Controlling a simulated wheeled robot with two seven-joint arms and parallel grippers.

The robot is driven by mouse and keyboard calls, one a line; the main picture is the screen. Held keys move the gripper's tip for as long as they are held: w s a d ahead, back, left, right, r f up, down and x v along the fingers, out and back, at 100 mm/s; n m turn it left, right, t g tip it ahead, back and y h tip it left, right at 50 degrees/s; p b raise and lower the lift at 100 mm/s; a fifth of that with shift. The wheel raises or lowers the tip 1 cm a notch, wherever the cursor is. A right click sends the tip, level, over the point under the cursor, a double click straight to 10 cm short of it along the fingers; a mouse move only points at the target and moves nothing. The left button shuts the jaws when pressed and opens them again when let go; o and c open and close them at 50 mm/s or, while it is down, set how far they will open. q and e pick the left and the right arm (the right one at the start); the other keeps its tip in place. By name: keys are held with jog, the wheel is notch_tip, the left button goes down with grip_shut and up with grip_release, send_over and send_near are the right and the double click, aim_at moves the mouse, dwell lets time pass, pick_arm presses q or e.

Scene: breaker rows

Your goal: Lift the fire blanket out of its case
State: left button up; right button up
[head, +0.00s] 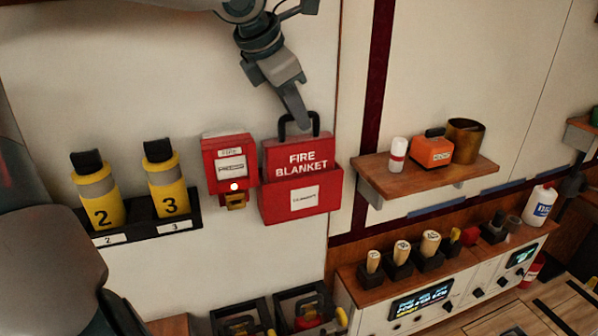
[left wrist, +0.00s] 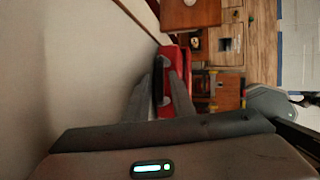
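The red fire blanket (head: 296,158) has a black loop handle (head: 299,119) on top. It sits upright in its red wall case (head: 322,196), with its upper part above the case's front. My left gripper (head: 299,118) comes down from above, with its fingertips at the handle. One finger crosses in front of the handle in the head view and hides part of it. In the left wrist view, the two fingers (left wrist: 162,90) stand a little apart on either side of the black handle, with red showing between them. My right gripper is not in view.
A red wall box (head: 225,160) is mounted close to the case's left. Yellow cylinders (head: 166,190) numbered 2 and 3 stand in a rack farther left. A wooden shelf (head: 385,182) with several items is at the right. Black trays (head: 240,318) lie below.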

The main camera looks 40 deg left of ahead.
pick_arm(q)
grip_shut()
dwell(1.4)
